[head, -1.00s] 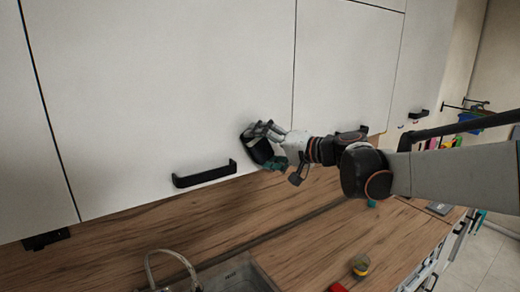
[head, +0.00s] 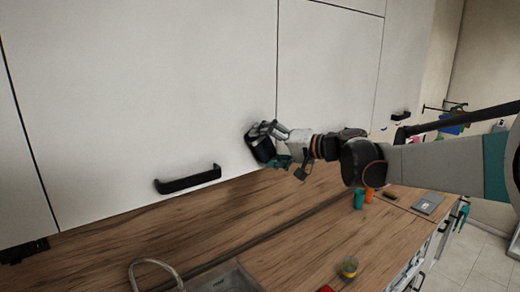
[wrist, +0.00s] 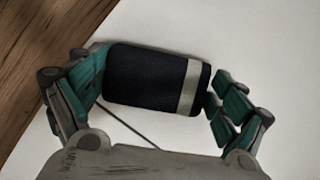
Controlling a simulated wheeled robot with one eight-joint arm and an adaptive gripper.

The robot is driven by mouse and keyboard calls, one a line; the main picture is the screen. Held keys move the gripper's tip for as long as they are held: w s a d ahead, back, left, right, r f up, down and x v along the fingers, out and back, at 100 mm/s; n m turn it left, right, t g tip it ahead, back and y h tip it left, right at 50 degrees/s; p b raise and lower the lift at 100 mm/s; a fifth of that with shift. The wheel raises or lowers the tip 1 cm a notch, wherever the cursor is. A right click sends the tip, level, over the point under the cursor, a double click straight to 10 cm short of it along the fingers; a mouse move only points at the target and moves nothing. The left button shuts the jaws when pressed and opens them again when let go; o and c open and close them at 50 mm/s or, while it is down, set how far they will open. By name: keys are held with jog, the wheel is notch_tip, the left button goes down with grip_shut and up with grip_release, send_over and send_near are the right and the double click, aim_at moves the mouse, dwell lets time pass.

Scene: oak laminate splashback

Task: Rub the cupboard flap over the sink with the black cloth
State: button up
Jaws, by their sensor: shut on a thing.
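The black cloth (wrist: 145,80) is a dark rolled pad with a pale stripe near one end. My gripper (wrist: 155,85) is shut on it, with teal finger pads at both ends. In the head view my gripper (head: 272,145) holds the black cloth (head: 261,148) at the lower right part of the white cupboard flap (head: 150,100), close to its right seam. Whether the cloth touches the flap is hard to tell. The flap has a black bar handle (head: 188,180) near its lower edge, left of my gripper. The sink (head: 225,281) is below, partly cut off.
A curved tap (head: 155,265) rises by the sink. A glass with yellow contents (head: 349,266), a teal cup (head: 359,198) and an orange cup (head: 369,195) stand on the wooden worktop (head: 290,250). Another white cupboard front (head: 330,80) adjoins at the right.

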aim_at(233, 151)
jog(key=shift+s+a, duration=0.7)
jog(key=shift+a, duration=0.3)
jog(key=shift+s+a, duration=0.65)
jog(key=shift+a, duration=0.4)
jog(key=shift+s+a, duration=0.7)
jog(key=shift+a, duration=0.3)
jog(key=shift+s+d, duration=0.55)
jog(key=shift+s, duration=0.25)
jog(key=shift+s+d, duration=0.55)
jog(key=shift+s, duration=0.3)
jog(key=shift+s+d, duration=0.55)
jog(key=shift+s, duration=0.25)
jog(key=shift+s+d, duration=0.45)
jog(key=shift+s, duration=0.15)
jog(key=shift+s+d, duration=0.4)
jog(key=shift+s, duration=0.2)
